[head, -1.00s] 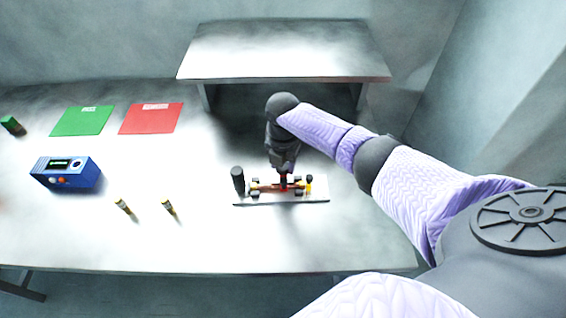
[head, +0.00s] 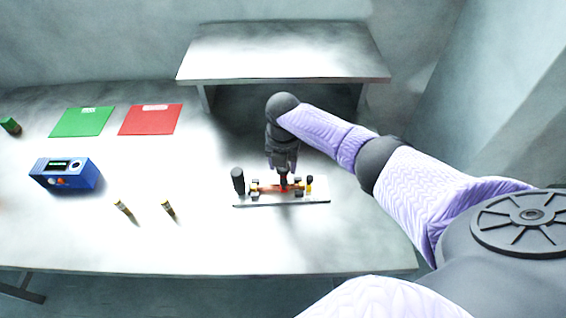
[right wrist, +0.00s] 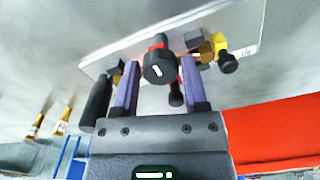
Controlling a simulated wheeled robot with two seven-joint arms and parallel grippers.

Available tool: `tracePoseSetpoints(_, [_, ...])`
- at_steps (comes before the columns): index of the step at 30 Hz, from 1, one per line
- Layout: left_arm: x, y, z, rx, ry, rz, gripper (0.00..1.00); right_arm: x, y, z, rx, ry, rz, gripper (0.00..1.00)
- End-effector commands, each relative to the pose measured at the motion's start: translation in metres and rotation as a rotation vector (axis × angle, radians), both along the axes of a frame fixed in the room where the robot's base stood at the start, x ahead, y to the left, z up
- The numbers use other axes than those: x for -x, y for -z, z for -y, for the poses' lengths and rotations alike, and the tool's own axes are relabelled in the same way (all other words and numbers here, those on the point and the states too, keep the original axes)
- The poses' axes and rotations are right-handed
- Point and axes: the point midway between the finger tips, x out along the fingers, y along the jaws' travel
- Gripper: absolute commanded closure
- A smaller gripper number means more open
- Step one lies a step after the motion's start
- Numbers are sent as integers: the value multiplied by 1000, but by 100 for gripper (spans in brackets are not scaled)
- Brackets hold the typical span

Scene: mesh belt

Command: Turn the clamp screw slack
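The clamp fixture is a pale plate (head: 250,204) with black, red and yellow parts, on the front right of the table. The clamp screw's red part (head: 284,186) shows in the middle of it. In the right wrist view the screw's round black knob (right wrist: 159,70) has a white mark and red behind it. My right gripper (head: 284,170) is above the fixture, pointing down. Its two purple fingers (right wrist: 159,62) stand apart on either side of the knob, with gaps visible. My left gripper is not in view.
A black cylinder (head: 238,181) stands at the plate's left end. Two small brass-and-black pieces (head: 124,208) (head: 168,208) lie left of it. A blue device (head: 64,174), a green mat (head: 82,121) and a red mat (head: 151,119) are further left. A raised shelf (head: 283,50) stands behind.

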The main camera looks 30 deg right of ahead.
Motion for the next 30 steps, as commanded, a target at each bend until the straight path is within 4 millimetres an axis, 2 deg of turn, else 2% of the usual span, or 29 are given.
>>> tracePoseSetpoints(1, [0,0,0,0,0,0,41,0,0,0,0,0,0,31])
tracePoseSetpoints(3, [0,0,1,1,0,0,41,0,0,0,0,0,0,16])
tracePoseSetpoints(12, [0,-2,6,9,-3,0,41,0,-4,0,-1,0,1,16])
tracePoseSetpoints(14, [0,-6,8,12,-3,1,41,0,-14,0,0,1,1,16])
tracePoseSetpoints(18, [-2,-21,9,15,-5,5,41,0,-51,0,1,0,4,16])
tracePoseSetpoints(22, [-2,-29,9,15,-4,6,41,-1,-81,0,0,0,4,16])
tracePoseSetpoints(25, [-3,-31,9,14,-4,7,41,0,-94,0,1,0,2,16])
tracePoseSetpoints(30, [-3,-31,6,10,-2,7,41,0,-100,0,0,1,0,16])
